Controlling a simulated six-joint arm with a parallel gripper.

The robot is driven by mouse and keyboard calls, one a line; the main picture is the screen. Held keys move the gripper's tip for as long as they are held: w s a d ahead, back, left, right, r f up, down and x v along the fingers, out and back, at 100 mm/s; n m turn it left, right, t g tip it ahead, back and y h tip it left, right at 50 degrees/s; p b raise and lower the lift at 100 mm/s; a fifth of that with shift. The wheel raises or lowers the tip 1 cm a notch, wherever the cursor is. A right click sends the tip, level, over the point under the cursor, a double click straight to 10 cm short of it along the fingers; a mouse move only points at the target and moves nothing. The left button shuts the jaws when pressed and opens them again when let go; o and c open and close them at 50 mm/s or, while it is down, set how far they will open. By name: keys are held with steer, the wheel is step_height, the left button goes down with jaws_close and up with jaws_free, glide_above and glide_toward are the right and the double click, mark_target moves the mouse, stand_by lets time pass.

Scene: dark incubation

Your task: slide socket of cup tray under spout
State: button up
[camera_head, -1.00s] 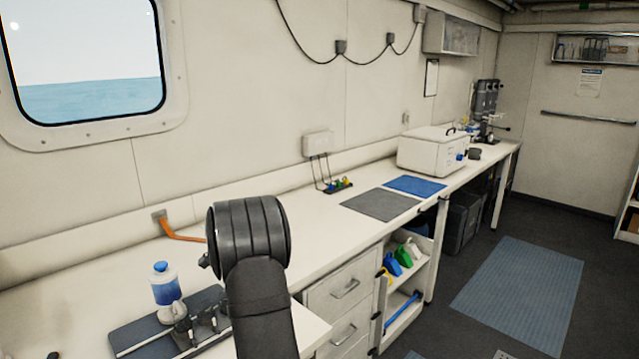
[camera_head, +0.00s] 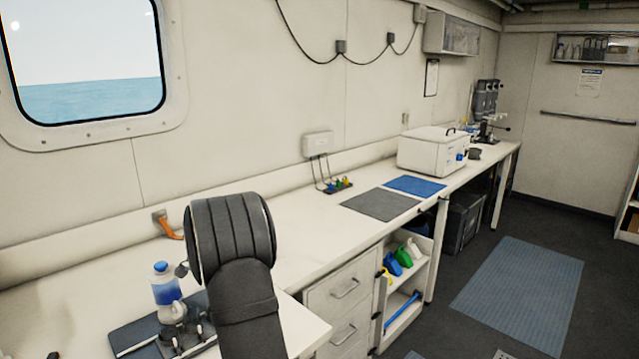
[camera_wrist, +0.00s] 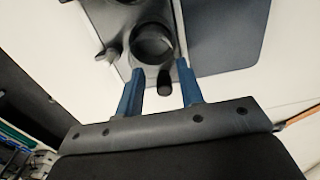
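In the wrist view, my gripper (camera_wrist: 160,70) is open, its two blue fingers apart. The round dark socket (camera_wrist: 151,44) of the cup tray lies just ahead, between the fingertips' directions. A short dark knob (camera_wrist: 165,80) shows between the fingers; I cannot tell whether either finger touches anything. In the head view, a bottle with blue liquid and a blue cap (camera_head: 164,286) stands over the dark plate (camera_head: 132,338) at lower left.
The white bench (camera_head: 300,235) is clear right of my arm up to a grey mat (camera_head: 379,205) and a blue mat (camera_head: 415,186). An orange hose (camera_head: 168,229) comes from the wall behind my arm. A white box (camera_head: 431,151) stands farther along.

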steer(key=shift+r, duration=0.15)
steer(key=shift+r, duration=2.15)
steer(key=shift+f, duration=0.15)
steer(key=shift+f, duration=0.3)
step_height(320, 180, down, 3)
steer(key=shift+f, duration=0.15)
steer(key=shift+w+d+f, duration=0.2)
steer(key=shift+w+d, duration=0.5)
steer(key=shift+d, duration=0.05)
steer(key=shift+w+d, duration=0.25)
